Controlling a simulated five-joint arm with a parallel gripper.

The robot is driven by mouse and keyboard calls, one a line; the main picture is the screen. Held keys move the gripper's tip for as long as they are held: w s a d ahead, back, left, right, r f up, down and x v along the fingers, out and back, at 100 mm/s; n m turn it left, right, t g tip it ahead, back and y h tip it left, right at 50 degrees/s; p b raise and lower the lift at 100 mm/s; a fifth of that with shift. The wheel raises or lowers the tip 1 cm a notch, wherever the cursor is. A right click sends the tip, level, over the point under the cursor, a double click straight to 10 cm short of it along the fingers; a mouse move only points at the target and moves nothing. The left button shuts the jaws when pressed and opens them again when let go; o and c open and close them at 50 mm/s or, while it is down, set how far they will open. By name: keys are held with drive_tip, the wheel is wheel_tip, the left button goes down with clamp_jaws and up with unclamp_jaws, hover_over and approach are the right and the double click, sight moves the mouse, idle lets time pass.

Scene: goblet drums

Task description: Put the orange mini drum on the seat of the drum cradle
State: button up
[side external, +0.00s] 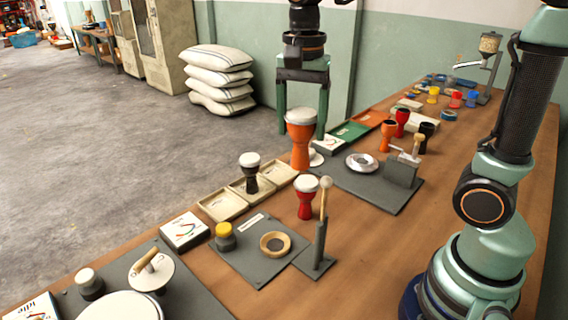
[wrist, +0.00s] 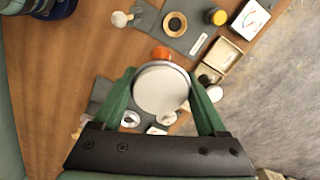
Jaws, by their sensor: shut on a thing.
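The orange mini drum (side external: 300,150), with a pale head, is upright between the green fingers of my gripper (side external: 303,120). In the wrist view its white head (wrist: 160,90) lies between the two fingers (wrist: 160,82), which are shut on it. Its foot is close to the table's left edge; I cannot tell if it touches anything. A wooden ring with a dark centre (side external: 275,244) on a grey board looks like the cradle seat, and it is empty. It also shows at the top of the wrist view (wrist: 175,24).
A dark drum (side external: 250,172) stands in beige trays (side external: 222,206). A yellow-topped jar (side external: 225,236) is beside the ring. A grey board with a silver ring (side external: 362,162) is to the right.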

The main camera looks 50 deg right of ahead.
drive_tip(key=w+a+n, duration=0.2)
drive_tip(key=a+n, duration=0.1)
drive_tip(key=a, duration=0.2)
drive_tip(key=shift+w+f, duration=0.1)
drive_tip(key=shift+f, duration=9.9)
drive_tip(key=shift+f, duration=0.1)
